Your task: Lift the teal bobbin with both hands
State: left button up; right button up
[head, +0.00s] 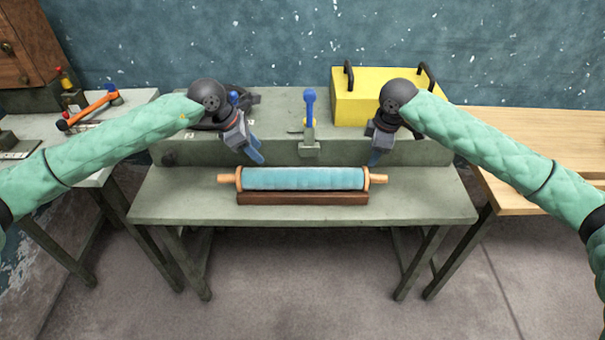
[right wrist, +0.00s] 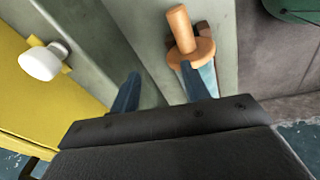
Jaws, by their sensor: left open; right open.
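The teal bobbin (head: 303,178) lies level across a brown wooden cradle (head: 303,198) on the grey-green workbench. It has orange-tan wooden flanges and a peg at each end. My left gripper (head: 257,157) is open behind and above the bobbin's left part, apart from it. My right gripper (head: 374,160) is open behind the bobbin's right end. In the right wrist view, its two blue fingers (right wrist: 160,72) are spread, with one overlapping the wooden end (right wrist: 181,27); I cannot tell whether they touch. No object shows between the fingers.
A raised ledge (head: 280,153) runs behind the bobbin. On it stand a blue-handled clamp (head: 309,108) and a yellow box (head: 358,105) with black handles. A wooden table (head: 535,130) is at right. The bench front (head: 170,211) is clear.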

aim_at(226, 176)
pick_arm(q)
jog(key=a+y, duration=0.1)
jog(key=a, duration=0.1)
jog(key=s+a+f+m+y, duration=0.1)
jog(key=a+y, duration=0.1)
jog(key=a, duration=0.1)
jog(key=a+f+g+y, duration=0.1)
jog(key=a+y, duration=0.1)
jog(key=a, duration=0.1)
jog(key=shift+s+a+m, duration=0.15)
jog(key=shift+s+m, duration=0.1)
jog(key=shift+m, duration=0.05)
pick_arm(e)
jog(key=s, duration=0.1)
jog(key=s+d+n+g, duration=0.1)
jog(key=s+g, duration=0.1)
jog(key=shift+d+f+n+h, duration=0.15)
jog(key=shift+d+n+h, duration=0.15)
jog(key=shift+d+h, duration=0.1)
pick_arm(q)
jog(key=shift+s+a, duration=0.2)
jog(key=shift+a, duration=0.1)
jog(key=shift+f+m, duration=0.1)
jog(key=shift+m, duration=0.2)
pick_arm(e)
jog(key=shift+n, duration=0.3)
jog(key=shift+f, duration=0.1)
